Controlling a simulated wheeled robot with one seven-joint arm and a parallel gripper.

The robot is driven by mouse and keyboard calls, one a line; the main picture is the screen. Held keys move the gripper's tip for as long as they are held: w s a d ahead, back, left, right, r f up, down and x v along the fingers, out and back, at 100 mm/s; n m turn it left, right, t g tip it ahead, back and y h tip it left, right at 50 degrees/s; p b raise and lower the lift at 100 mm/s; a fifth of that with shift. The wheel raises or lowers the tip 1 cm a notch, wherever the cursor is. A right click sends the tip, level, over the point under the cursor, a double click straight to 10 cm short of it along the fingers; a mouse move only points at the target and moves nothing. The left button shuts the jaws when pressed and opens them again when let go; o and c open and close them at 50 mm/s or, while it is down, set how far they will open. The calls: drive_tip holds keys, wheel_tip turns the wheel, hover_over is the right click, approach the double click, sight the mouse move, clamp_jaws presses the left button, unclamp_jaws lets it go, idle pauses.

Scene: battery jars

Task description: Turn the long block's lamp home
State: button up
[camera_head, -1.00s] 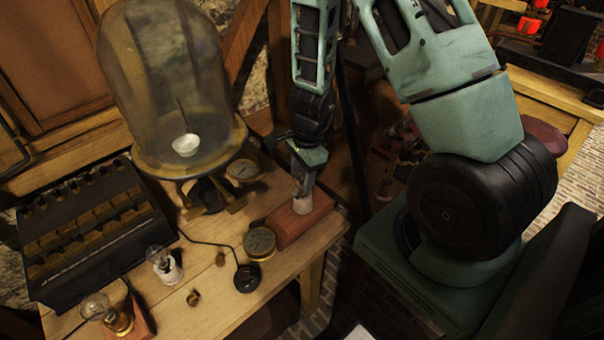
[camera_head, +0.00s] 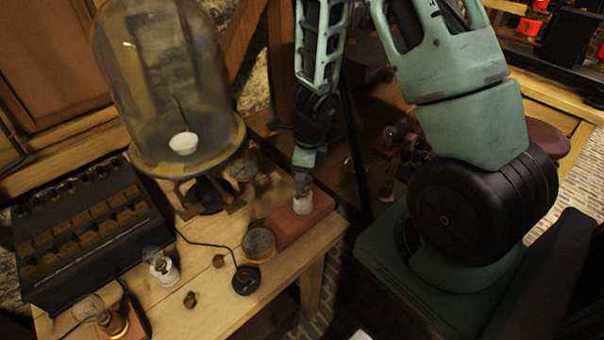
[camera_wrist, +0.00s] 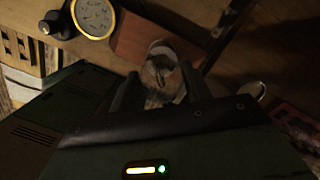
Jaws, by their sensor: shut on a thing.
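The long block (camera_head: 287,226) is a reddish-brown wooden block at the right end of the workbench. Its lamp has a pale socket (camera_head: 302,205) that stands on the block. My gripper (camera_head: 302,186) points down over it, shut on the lamp, and hides most of the bulb in the head view. In the wrist view my gripper's dark fingers (camera_wrist: 160,88) stand on either side of the lamp's glass bulb (camera_wrist: 162,66), with the block (camera_wrist: 133,40) behind. I cannot tell how far the lamp is screwed in.
A round brass gauge (camera_head: 259,243) stands close to the block's left end. A black puck (camera_head: 246,280) with a cord, a small bulb lamp (camera_head: 160,266) and another block lamp (camera_head: 92,309) are further left. A large glass dome (camera_head: 160,80) stands behind.

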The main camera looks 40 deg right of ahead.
drive_tip(key=m, duration=0.4)
drive_tip(key=shift+m+b, duration=0.3)
drive_tip(key=shift+m, duration=0.1)
drive_tip(key=m+h, duration=0.1)
drive_tip(key=m, duration=0.4)
drive_tip(key=shift+b, duration=0.35)
drive_tip(key=o, duration=1.2)
drive_tip(key=shift+c, duration=0.2)
wheel_tip(320, 180, up, 17)
drive_tip(key=s+p, duration=0.2)
drive_tip(key=p, duration=1.2)
drive_tip(key=shift+a+r, duration=0.15)
drive_tip(key=shift+a, duration=0.1)
